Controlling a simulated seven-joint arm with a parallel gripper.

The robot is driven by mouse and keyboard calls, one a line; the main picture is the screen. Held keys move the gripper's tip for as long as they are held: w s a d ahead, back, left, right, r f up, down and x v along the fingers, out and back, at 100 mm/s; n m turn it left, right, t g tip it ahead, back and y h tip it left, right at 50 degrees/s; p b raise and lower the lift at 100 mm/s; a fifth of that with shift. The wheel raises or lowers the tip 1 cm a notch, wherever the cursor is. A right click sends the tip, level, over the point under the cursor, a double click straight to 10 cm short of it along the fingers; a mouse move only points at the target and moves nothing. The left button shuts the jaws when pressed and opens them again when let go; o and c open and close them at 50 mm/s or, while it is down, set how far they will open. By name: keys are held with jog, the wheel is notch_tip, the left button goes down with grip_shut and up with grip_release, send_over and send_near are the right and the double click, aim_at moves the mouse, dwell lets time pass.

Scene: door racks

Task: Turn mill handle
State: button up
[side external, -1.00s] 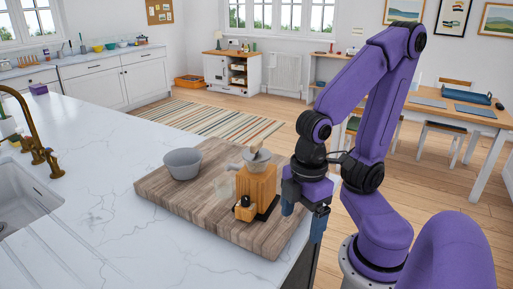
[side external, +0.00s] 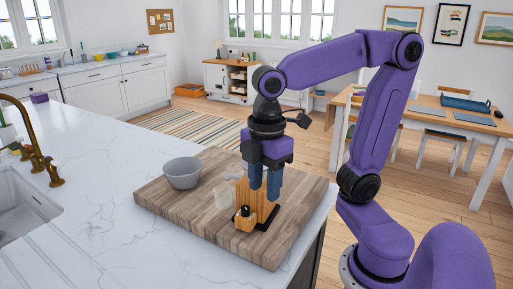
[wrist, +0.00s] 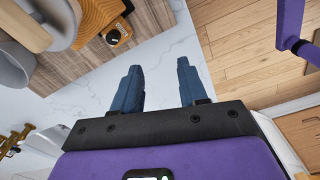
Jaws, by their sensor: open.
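My gripper (side external: 264,192) points down and overlaps the mill's top in the side view, hiding the crank handle and most of the grey hopper. In the wrist view the mill's drawer knob (wrist: 113,37) and a pale wooden piece, apparently the handle's grip (wrist: 25,25), lie at the upper left. My gripper's fingers (wrist: 159,64) are apart with nothing between them, to the right of the mill there.
A grey bowl (side external: 182,173) stands on the wooden board (side external: 185,212), left of the mill. The white counter (side external: 95,200) has a brass tap (side external: 40,150) at left. The counter's edge runs right of the board.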

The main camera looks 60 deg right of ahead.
jog(key=w+d+r+n, duration=0.2)
jog(key=w+d+r, duration=0.25)
jog(key=r, duration=0.45)
jog(key=w+d+r+n, duration=0.35)
jog(key=d+r, duration=0.25)
jog(key=r, duration=0.3)
jog(key=shift+m, duration=0.45)
notch_tip(320, 180, down, 17)
jog(key=shift+w+r, duration=0.1)
grip_shut()
